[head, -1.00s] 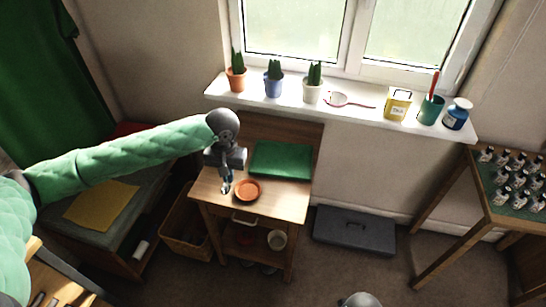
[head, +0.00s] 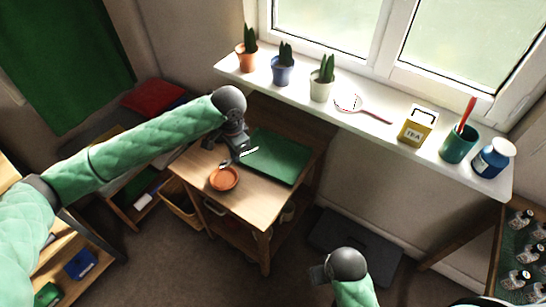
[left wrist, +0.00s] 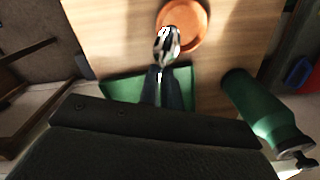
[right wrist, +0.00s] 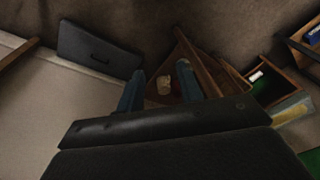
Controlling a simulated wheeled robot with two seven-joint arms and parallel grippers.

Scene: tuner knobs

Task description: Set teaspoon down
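My left gripper (head: 230,155) is over the small wooden table. In the left wrist view its fingers (left wrist: 161,92) are closed around the handle of a shiny metal teaspoon (left wrist: 167,44). The bowl of the teaspoon (head: 224,163) points toward the orange saucer (head: 224,179) and overlaps its rim in the left wrist view (left wrist: 201,17). I cannot tell whether the spoon touches anything below. My right gripper (head: 321,273) is away from the table, low at the front. Its fingers (right wrist: 162,90) are apart with nothing between them.
A green folded cloth or mat (head: 276,158) lies on the table (head: 250,194) beside the gripper. The windowsill holds potted plants (head: 284,68), a strainer-like item (head: 350,103), a TEA tin (head: 418,126), a teal cup (head: 458,144) and a blue jar (head: 493,158). A dark case (head: 350,240) lies on the floor.

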